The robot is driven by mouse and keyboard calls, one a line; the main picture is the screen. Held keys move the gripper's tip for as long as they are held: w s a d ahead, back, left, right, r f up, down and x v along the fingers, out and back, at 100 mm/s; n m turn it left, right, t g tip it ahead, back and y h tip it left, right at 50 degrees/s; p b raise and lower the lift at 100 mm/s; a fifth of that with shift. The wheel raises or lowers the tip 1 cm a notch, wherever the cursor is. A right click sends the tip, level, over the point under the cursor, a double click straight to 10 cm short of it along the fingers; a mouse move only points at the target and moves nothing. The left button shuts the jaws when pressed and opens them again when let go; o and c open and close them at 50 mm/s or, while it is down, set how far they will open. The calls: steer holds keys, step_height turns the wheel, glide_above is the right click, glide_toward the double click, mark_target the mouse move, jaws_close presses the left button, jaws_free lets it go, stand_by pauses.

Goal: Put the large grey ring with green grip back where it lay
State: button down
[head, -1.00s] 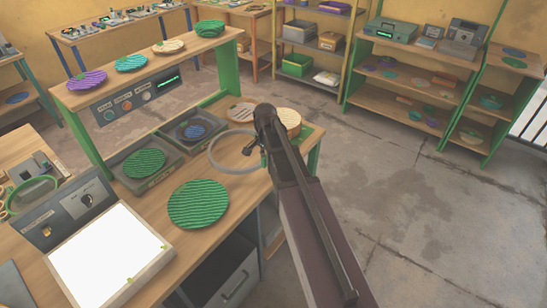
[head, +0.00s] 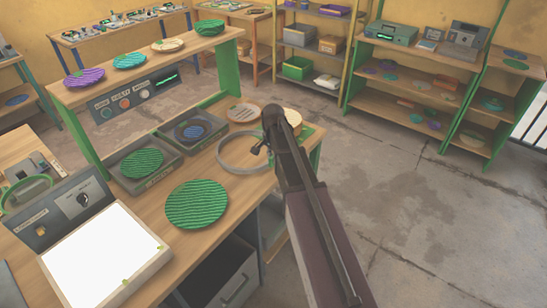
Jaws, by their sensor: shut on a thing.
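The large grey ring (head: 219,160) is in the head view at the right part of the workbench, beside the trays. My gripper (head: 263,149) is at the ring's right side and is shut on it. The green grip is mostly hidden behind my gripper and arm. The ring looks close to the bench top, but I cannot tell whether it touches it.
A green ridged plate (head: 197,204) lies in front of the ring. Trays hold a green plate (head: 142,163) and a blue disc (head: 189,131). A pale slotted disc (head: 243,112) lies behind the ring. A white light panel (head: 105,254) stands at the left.

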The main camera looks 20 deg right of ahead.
steer(key=c, duration=0.7)
jaws_free()
steer(key=shift+o, duration=0.2)
step_height(320, 180, up, 12)
steer(key=p, duration=1.2)
steer(key=shift+s+r, duration=0.1)
steer(key=shift+r, duration=0.05)
steer(key=s+a+n, duration=0.3)
steer(key=s+n, duration=0.2)
steer(key=s, duration=0.5)
steer(key=s+a+n, duration=0.3)
steer(key=s+n, duration=0.2)
steer(key=s, duration=0.4)
steer(key=shift+s+a+n, duration=0.25)
steer(key=shift+s+n, duration=0.1)
steer(key=shift+n, duration=0.05)
